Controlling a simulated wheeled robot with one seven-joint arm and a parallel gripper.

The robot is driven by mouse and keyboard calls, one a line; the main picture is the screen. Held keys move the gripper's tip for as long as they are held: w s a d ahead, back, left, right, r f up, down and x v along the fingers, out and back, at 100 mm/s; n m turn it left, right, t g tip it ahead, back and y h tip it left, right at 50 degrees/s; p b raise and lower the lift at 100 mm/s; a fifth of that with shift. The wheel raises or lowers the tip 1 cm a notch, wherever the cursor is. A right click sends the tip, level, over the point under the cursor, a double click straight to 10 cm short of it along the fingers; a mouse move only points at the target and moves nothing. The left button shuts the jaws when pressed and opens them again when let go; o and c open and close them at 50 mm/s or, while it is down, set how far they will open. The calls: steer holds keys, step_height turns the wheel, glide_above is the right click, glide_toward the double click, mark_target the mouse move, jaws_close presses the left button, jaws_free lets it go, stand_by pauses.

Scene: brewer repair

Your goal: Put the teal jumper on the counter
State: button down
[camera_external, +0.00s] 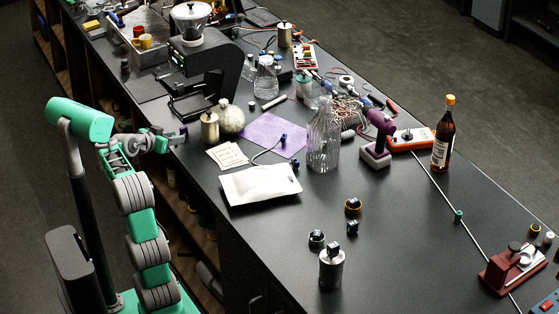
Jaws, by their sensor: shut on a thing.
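My gripper (176,138) is at the left edge of the black counter (400,262), near the metal canister and the brewer. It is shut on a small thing. Only a small dark bluish bit (183,130) shows at the fingertips, and I take it for the teal jumper, though its shape and colour are too small to be sure. A small teal piece (458,215) sits along a thin pale line at the right of the counter.
A white pouch (260,184) and a clear bottle (323,138) are further right. The front middle of the counter has bare room around several small knobs.

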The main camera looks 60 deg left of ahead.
steer(key=w+a+f+p, duration=0.2)
steer(key=w+a+f, duration=0.2)
steer(key=w+a, duration=0.25)
glide_above(186, 153)
steer(key=f, duration=0.5)
steer(key=shift+s+d, duration=0.15)
steer(key=shift+s, duration=0.05)
steer(key=shift+w+f, duration=0.1)
steer(key=shift+f, duration=0.15)
steer(key=f, duration=0.2)
steer(key=f+p, duration=0.1)
steer(key=shift+w+a+f, duration=0.15)
steer(key=shift+a+f, duration=0.1)
steer(key=shift+a, duration=0.05)
steer(key=shift+f, duration=0.1)
steer(key=shift+f+b, duration=0.15)
steer(key=shift+b, duration=0.15)
steer(key=c, duration=1.1)
jaws_free()
